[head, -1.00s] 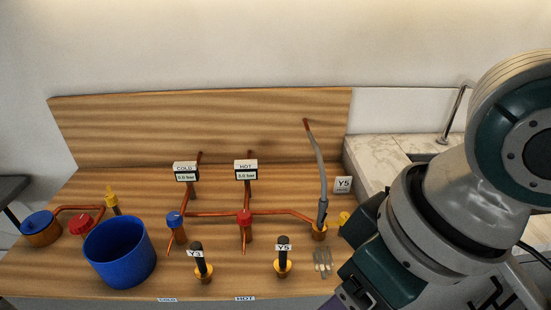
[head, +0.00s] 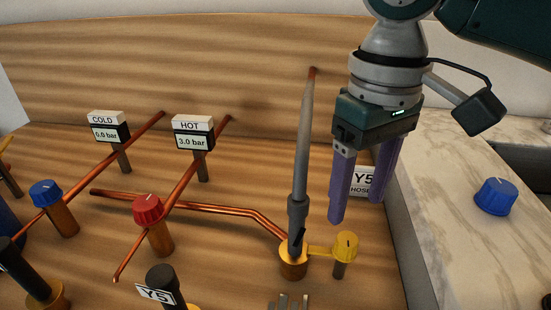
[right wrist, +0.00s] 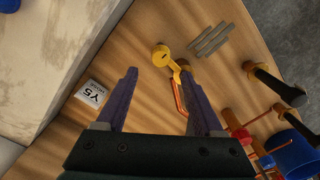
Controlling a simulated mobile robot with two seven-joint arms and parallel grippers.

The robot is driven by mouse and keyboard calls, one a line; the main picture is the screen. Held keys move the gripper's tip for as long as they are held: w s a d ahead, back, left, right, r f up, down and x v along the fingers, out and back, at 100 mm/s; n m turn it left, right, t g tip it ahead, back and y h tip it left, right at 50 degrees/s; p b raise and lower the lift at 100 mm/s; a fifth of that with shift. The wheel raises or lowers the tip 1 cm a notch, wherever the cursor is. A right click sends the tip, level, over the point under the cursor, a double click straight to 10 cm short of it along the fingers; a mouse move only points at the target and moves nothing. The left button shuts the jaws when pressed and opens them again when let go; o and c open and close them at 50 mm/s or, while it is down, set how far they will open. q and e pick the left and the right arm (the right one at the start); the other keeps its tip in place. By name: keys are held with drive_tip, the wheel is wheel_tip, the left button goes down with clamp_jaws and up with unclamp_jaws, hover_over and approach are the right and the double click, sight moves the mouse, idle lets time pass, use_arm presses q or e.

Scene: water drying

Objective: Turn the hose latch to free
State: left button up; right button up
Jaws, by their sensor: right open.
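The grey hose (head: 303,140) rises from a brass fitting (head: 292,263). The hose latch, a yellow knob (head: 346,246), stands just right of the fitting, joined to it by a short yellow bar. In the right wrist view the yellow knob (right wrist: 161,55) lies just beyond my fingertips, roughly between them. My right gripper (head: 358,210) points down with purple fingers spread, above and slightly right of the latch. It also shows open and empty in the right wrist view (right wrist: 159,73). My left gripper is not in view.
The Y5 hose sign (head: 364,181) is partly hidden behind my right fingers. Copper pipes with a red knob (head: 148,209) and blue knob (head: 45,193) lie left. A black-handled Y5 valve (head: 163,284) stands in front. A pale counter (head: 440,200) is at right.

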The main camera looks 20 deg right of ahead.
sight(348, 239)
wheel_tip(348, 239, down, 8)
drive_tip(key=shift+b, duration=0.75)
drive_tip(key=c, duration=0.4)
clamp_jaws()
